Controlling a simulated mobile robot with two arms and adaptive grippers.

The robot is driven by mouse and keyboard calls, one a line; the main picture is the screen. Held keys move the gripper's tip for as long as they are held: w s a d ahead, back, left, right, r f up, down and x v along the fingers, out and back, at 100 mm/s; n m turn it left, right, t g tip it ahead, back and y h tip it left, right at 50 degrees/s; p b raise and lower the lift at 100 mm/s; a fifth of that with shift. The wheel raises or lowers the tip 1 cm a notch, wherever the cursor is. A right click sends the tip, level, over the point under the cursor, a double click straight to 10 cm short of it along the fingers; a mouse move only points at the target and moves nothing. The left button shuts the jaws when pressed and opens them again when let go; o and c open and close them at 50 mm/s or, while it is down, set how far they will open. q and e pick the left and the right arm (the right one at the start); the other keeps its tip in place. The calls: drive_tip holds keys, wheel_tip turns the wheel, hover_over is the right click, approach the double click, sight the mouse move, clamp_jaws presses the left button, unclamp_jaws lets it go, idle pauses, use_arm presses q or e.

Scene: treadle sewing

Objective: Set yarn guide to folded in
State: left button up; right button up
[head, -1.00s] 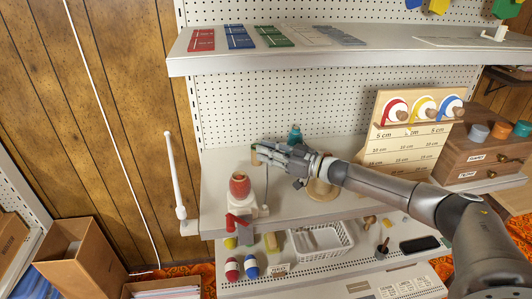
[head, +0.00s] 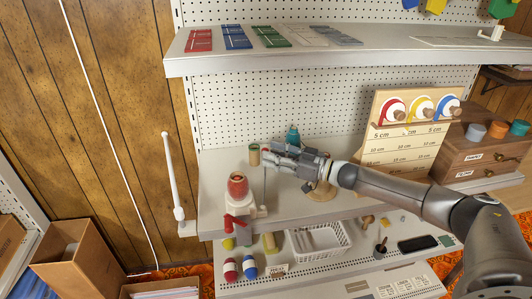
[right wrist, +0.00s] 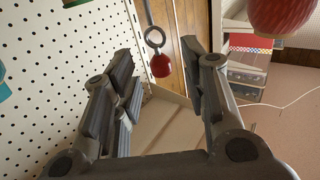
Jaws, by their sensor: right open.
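The yarn guide is a thin grey arm with a ring eyelet (right wrist: 154,38) and a red ball tip (right wrist: 161,66) in the right wrist view. The ball lies between the open fingers as seen there, with no finger visibly touching it. In the head view its thin rod (head: 265,186) rises beside the winder with the red yarn (head: 238,185), and my gripper hides part of it. My right gripper (head: 268,155) is open at the top of that rod; its fingers also frame the ball in the right wrist view (right wrist: 162,82). My left gripper is out of view.
A tan cylinder (head: 254,155) stands just left of the gripper. A teal-topped item (head: 293,135) stands behind it and a round wooden piece (head: 322,190) to its right. The measuring board (head: 403,137) is farther right. The shelf left of the winder is clear.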

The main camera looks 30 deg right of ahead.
drive_tip(key=v, duration=0.8)
drive_tip(key=shift+s+d, duration=0.3)
